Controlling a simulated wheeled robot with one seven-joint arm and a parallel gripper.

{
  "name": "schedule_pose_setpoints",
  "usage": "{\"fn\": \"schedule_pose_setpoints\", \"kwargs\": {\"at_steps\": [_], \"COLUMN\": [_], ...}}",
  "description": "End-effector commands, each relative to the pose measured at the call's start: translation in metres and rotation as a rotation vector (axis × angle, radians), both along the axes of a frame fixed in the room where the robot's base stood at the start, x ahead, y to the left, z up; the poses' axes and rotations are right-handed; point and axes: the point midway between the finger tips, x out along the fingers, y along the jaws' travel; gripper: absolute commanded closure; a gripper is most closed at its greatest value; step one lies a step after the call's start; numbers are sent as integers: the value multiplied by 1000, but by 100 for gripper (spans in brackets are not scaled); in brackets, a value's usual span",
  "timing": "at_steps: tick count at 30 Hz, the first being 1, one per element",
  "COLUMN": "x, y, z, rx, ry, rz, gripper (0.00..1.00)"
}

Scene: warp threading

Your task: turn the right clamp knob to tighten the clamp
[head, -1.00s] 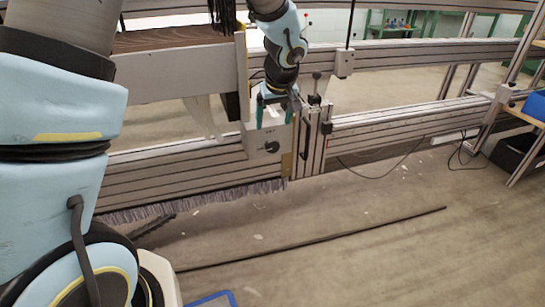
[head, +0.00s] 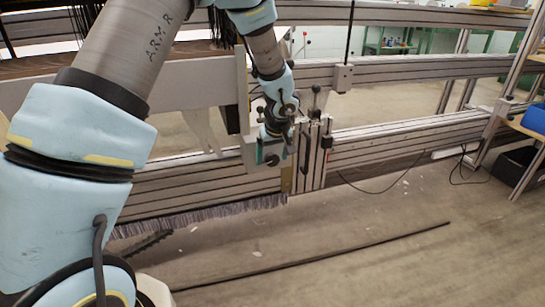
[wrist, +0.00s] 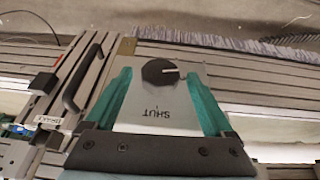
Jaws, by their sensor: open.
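The clamp knob (wrist: 160,73) is a round black dial with a white pointer line toward the right in the wrist view. It sits on a pale metal plate (wrist: 165,115) with the word SHUT, upside down, on the knob's near side. In the head view the knob (head: 271,160) is partly covered by my wrist. My gripper (wrist: 154,76) is open, with one teal finger on each side of the knob. Gaps show between fingers and knob; I cannot tell how far the tips are above the plate. In the head view my gripper (head: 267,153) is mostly hidden by my arm.
A black bar handle (wrist: 82,77) stands on the rail left of the plate in the wrist view. Grey slotted rails (head: 400,133) run across the frame. A bristle strip (head: 200,217) hangs below the lower rail.

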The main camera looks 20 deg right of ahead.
Motion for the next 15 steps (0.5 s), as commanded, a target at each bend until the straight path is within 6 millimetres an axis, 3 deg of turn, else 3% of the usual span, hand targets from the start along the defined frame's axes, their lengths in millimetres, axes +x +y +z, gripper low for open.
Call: {"fn": "schedule_pose_setpoints", "kwargs": {"at_steps": [4, 15], "x": [0, 0], "y": [0, 0], "z": [0, 1], "rx": [0, 0], "ry": [0, 0], "rz": [0, 0], "gripper": [13, 55]}}
